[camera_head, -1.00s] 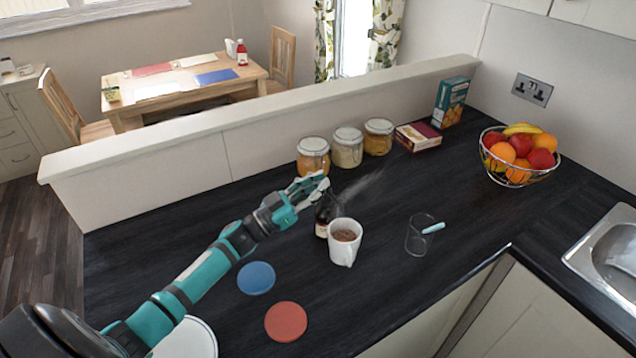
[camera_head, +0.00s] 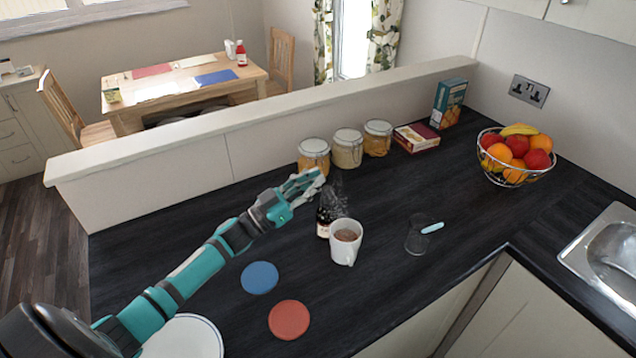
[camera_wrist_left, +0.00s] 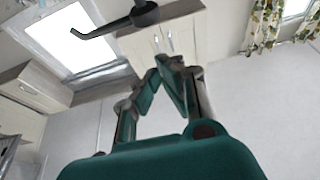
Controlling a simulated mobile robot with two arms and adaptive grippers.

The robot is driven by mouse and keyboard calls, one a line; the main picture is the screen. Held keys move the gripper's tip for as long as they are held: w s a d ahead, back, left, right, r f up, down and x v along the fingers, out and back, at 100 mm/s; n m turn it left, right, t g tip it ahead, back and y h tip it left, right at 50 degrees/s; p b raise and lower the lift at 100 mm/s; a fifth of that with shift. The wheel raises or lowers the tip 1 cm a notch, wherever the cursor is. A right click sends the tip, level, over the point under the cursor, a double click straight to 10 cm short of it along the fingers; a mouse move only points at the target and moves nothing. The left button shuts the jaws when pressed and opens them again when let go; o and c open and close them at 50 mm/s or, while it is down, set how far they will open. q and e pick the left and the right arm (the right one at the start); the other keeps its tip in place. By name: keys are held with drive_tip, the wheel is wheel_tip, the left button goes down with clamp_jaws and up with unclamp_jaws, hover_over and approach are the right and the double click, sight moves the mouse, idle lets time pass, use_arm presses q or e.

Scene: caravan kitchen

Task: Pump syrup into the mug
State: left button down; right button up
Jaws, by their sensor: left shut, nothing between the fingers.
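The white mug (camera_head: 346,250) stands upright on the dark worktop with brown contents inside. The dark syrup bottle (camera_head: 323,222) with a pale label stands close behind and left of it. Its top is partly hidden by my left gripper (camera_head: 316,178), which is above the bottle. In the left wrist view, a black pump head with a thin spout (camera_wrist_left: 100,30) shows at the top, beyond the fingertips of my left gripper (camera_wrist_left: 168,62). The gripper is shut and empty. Whether it touches the pump is unclear. My right gripper is not in view.
A clear glass (camera_head: 416,238) with a pale blue stick stands right of the mug. Blue (camera_head: 260,278) and red (camera_head: 289,320) coasters lie in front. Several jars (camera_head: 347,150) line the low wall. A fruit basket (camera_head: 520,178) stands at right. The worktop between glass and basket is clear.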

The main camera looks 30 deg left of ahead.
use_arm(q)
drive_tip(key=b+v, duration=0.2)
drive_tip(key=v, duration=0.6)
drive_tip(key=shift+f, duration=0.2)
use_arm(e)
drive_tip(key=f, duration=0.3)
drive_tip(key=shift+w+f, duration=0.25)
use_arm(q)
drive_tip(key=shift+s, duration=0.15)
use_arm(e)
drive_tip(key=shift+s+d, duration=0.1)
use_arm(q)
drive_tip(key=r+b, duration=0.1)
drive_tip(key=b, duration=0.1)
drive_tip(key=shift+r+b, duration=0.3)
drive_tip(key=shift+b, duration=0.1)
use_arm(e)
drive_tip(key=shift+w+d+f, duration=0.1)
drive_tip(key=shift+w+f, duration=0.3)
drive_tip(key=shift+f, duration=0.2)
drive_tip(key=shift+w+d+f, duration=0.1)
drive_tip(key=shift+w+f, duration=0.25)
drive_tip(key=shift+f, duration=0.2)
use_arm(q)
drive_tip(key=shift+r, duration=0.1)
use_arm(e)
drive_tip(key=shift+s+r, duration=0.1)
